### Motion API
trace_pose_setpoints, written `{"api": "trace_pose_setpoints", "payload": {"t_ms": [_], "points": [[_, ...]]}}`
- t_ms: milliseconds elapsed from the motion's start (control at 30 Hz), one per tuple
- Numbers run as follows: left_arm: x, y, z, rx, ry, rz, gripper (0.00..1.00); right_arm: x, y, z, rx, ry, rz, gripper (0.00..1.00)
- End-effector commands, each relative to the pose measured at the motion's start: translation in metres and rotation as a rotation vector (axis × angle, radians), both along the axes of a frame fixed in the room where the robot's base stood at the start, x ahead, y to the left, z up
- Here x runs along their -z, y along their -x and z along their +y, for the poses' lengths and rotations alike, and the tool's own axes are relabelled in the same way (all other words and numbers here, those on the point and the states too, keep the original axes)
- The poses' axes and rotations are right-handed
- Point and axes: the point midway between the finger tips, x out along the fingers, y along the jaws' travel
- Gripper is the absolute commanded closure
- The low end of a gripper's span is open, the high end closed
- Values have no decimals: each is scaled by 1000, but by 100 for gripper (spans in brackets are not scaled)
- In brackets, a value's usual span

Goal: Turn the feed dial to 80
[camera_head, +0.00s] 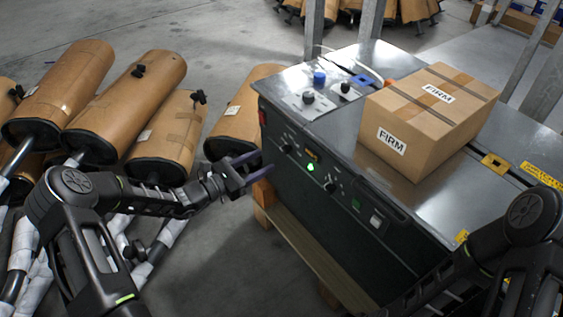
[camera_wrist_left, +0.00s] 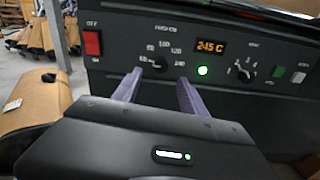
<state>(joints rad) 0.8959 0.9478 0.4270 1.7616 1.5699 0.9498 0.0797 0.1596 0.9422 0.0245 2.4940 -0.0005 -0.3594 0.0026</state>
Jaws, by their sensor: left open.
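The machine's dark front panel (camera_head: 330,205) carries a left dial (camera_head: 286,148), a black knob with small printed numbers around it. It also shows in the left wrist view (camera_wrist_left: 158,64), under a label that appears to read feed. The numbers and the knob's pointer are too small to read surely. My left gripper (camera_head: 258,166) is open and empty, just in front of this dial and apart from it. In the left wrist view its purple fingers (camera_wrist_left: 159,80) straddle the dial's place in the picture. My right arm enters at lower right; its gripper is out of view.
The panel also has a red switch (camera_wrist_left: 92,43), a display (camera_wrist_left: 210,47) reading 245 C, a green lamp (camera_wrist_left: 203,71) and a second dial (camera_wrist_left: 241,72). A cardboard box (camera_head: 430,120) sits on the machine's top. Wrapped mufflers (camera_head: 125,100) lie at left.

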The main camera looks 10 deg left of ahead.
Motion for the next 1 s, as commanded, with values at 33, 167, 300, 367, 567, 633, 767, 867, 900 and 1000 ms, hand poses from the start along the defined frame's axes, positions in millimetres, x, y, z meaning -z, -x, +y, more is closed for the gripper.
{"api": "trace_pose_setpoints", "payload": {"t_ms": [33, 167, 300, 367, 567, 633, 767, 867, 900, 1000], "points": [[-2, 0, 0, 0, 1, 0, 50, -1, 0, 0, 0, 0, -1, 64], [-1, 0, -1, 2, -1, 1, 50, -2, 0, 0, 0, 0, 0, 64], [-1, -1, -3, 4, -2, 2, 50, -1, 0, 0, 0, 0, 0, 64], [0, -3, -5, 5, -2, 2, 50, 0, 0, 0, 0, 0, -1, 64], [1, -20, -20, 7, -2, 2, 50, 6, -1, -1, 3, 2, -3, 64], [1, -29, -28, 8, -2, 1, 50, 9, -2, -2, 5, 4, -4, 64], [1, -45, -41, 7, -2, 1, 50, 13, -4, -3, 8, 5, -6, 64], [1, -53, -48, 7, -3, 1, 50, 15, -4, -4, 10, 6, -7, 64], [1, -56, -49, 6, -3, 2, 50, 16, -5, -4, 11, 6, -8, 64], [0, -59, -52, 6, -3, 4, 50, 16, -5, -5, 11, 7, -8, 64]]}}
